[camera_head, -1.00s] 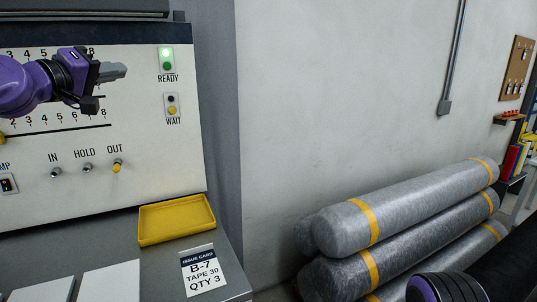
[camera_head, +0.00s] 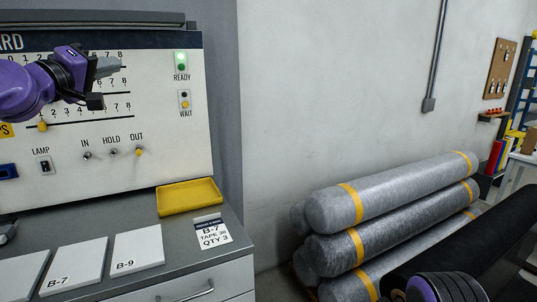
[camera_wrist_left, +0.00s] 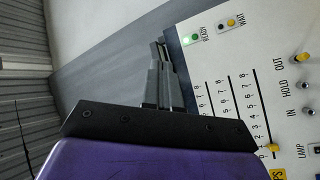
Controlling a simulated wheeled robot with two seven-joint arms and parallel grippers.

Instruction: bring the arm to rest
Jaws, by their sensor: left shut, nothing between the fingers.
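My left gripper (camera_head: 108,67) is shut and empty, held in front of the white control panel (camera_head: 185,150) in the head view. Its grey fingers point right, toward the READY light. In the left wrist view the closed fingers (camera_wrist_left: 163,75) lie beside the panel's edge (camera_wrist_left: 215,65). I cannot tell whether they touch the panel. My right gripper is not in view; a dark and purple part of my right arm shows at the lower right of the head view.
The panel has a lit green READY light (camera_head: 181,58), a WAIT light (camera_head: 184,100) and toggle switches (camera_head: 113,152). Below are a yellow tray (camera_head: 190,196), an issue card (camera_head: 212,232) and white cards (camera_head: 138,251) on a grey cabinet. Grey wrapped rolls (camera_head: 400,190) are stacked at right.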

